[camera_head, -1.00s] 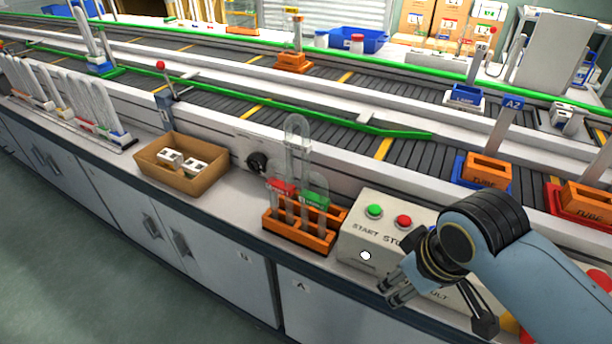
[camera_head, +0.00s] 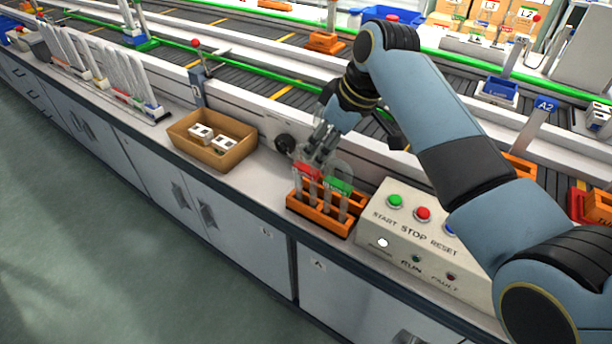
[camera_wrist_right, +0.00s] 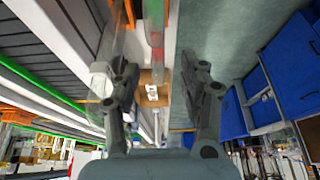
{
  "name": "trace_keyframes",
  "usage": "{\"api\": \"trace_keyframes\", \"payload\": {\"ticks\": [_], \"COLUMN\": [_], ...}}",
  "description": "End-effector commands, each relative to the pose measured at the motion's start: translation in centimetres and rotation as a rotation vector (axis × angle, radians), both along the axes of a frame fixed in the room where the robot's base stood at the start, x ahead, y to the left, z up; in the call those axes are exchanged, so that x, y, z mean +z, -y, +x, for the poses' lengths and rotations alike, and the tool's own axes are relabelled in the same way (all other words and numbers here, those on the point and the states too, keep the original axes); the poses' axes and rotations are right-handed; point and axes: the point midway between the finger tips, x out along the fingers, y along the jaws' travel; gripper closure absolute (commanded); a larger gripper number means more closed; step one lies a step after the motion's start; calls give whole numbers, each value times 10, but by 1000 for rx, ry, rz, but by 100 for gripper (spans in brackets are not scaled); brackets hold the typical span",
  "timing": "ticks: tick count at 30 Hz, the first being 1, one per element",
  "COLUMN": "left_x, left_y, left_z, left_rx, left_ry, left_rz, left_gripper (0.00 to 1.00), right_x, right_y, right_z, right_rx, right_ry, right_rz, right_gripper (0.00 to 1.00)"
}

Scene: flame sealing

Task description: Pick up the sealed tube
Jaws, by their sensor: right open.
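An orange rack (camera_head: 318,220) stands on the front counter beside the button box and holds two clear glass tubes. One tube carries a red label (camera_head: 305,173); the other carries a green label (camera_head: 338,187) and has a rounded top. I cannot tell from their looks which is the sealed one. My right gripper (camera_head: 315,149) is open just above the rack, at the upper part of the red-labelled tube, which it partly hides. In the right wrist view a clear tube with a red band (camera_wrist_right: 156,38) shows between and beyond the open fingers (camera_wrist_right: 160,82). My left gripper is not in view.
The button box (camera_head: 418,245) is right of the rack. A cardboard tray (camera_head: 240,152) with white blocks lies to the left. The conveyor's white side wall (camera_head: 262,118) runs behind. The counter between is bare.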

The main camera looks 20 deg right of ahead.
Motion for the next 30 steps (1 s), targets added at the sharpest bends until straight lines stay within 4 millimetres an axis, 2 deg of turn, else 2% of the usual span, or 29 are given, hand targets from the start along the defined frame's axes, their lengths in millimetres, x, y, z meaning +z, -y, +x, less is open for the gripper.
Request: {"api": "trace_keyframes", "payload": {"ticks": [5, 13, 22, 23, 30], "left_x": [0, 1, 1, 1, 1], "left_y": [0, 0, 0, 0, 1], "left_z": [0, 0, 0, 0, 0], "left_rx": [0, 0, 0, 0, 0], "left_ry": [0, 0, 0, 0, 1], "left_rz": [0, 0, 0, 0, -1], "left_gripper": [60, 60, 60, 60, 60], "right_x": [-13, -51, -58, -58, -58], "right_y": [-3, -10, -11, -11, -11], "right_z": [4, 16, 18, 18, 18], "right_rx": [-1, -1, -2, -3, -2], "right_ry": [-2, -2, 1, 1, 0], "right_rz": [0, 1, -1, -1, 0], "right_gripper": [57, 57, 57, 58, 89]}}
